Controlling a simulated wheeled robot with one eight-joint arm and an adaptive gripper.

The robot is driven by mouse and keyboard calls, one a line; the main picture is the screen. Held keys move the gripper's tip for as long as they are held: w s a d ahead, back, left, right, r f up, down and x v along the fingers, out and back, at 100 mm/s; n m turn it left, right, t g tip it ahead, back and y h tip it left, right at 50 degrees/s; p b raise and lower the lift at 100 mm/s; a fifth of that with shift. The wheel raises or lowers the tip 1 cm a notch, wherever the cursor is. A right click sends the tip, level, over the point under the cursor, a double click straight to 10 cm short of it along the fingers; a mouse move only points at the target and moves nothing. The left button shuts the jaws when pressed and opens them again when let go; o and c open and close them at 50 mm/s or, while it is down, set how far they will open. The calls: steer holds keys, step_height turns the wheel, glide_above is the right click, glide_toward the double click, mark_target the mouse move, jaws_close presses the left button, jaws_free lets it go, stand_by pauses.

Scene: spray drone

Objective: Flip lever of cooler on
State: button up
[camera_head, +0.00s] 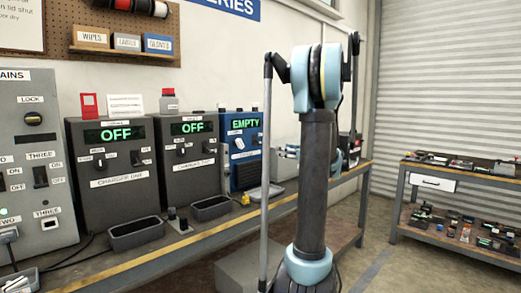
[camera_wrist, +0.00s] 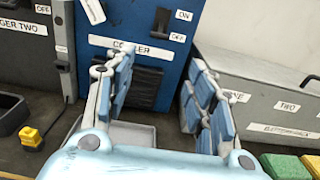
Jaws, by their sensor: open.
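The cooler (camera_wrist: 100,25) is a blue box with a COOLER label, a dark vent and a white tray at its foot in the wrist view. It also shows in the head view (camera_head: 251,168), with a green EMPTY display. Its dark lever (camera_wrist: 162,22) stands on the upper right of the front, beside ON and OFF labels; I cannot tell its setting for certain. My gripper (camera_wrist: 159,64) is open and empty in front of the cooler's face, below the lever and apart from it. In the head view my arm partly hides the gripper.
Two grey chargers (camera_head: 112,195) reading OFF stand left of the cooler. A grey box (camera_wrist: 265,95) labelled ONE and TWO stands to its right. A yellow object (camera_wrist: 32,137) and a black bin (camera_wrist: 8,112) lie on the bench at left, with green and yellow blocks (camera_wrist: 282,167) at lower right.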

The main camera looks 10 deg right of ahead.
glide_toward(255, 140)
steer(key=w+a+f, duration=0.1)
steer(key=w+a, duration=0.1)
steer(key=w, duration=0.1)
steer(key=w+a+f, duration=0.1)
steer(key=w, duration=0.1)
steer(key=shift+w+a+f, duration=0.15)
steer(key=shift+a+f, duration=0.05)
steer(key=shift+f, duration=0.1)
steer(key=shift+c, duration=0.6)
steer(key=c, duration=1)
